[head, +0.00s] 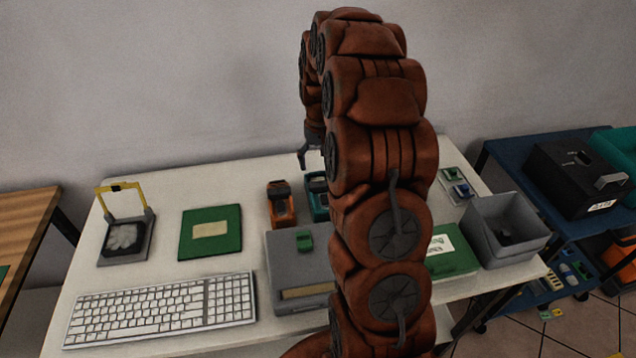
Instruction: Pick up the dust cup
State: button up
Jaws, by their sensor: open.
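A dark, open box with grey fluff inside and a raised yellow frame (124,240) stands at the left of the white table. It looks most like the dust cup, but I cannot be sure. My gripper (305,157) is over the back middle of the table, pointing down and partly hidden behind my own arm. It is open, with no object seen in it, and is well apart from the box, to its right. An orange device (281,205) and a teal device (317,199) stand in front of and below my gripper.
A green mat (210,232), a white keyboard (160,309) and a grey case (297,262) lie on the white table (175,170). A grey bin (504,229) with something dark inside stands at the right. A blue cart (500,150) holds a black toolbox (575,178). My arm hides the table's middle.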

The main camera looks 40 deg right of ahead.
aim_at(318, 175)
jog(key=shift+w+a+f+p, duration=0.1)
jog(key=shift+f+p, duration=0.55)
jog(key=shift+f, duration=0.7)
jog(key=shift+a+f+p, duration=0.1)
jog(key=shift+f+p, duration=0.5)
jog(key=shift+f, duration=0.75)
jog(key=shift+c, duration=0.3)
jog(key=c, duration=1)
notch_tip(318, 175, up, 10)
jog(key=b, duration=0.3)
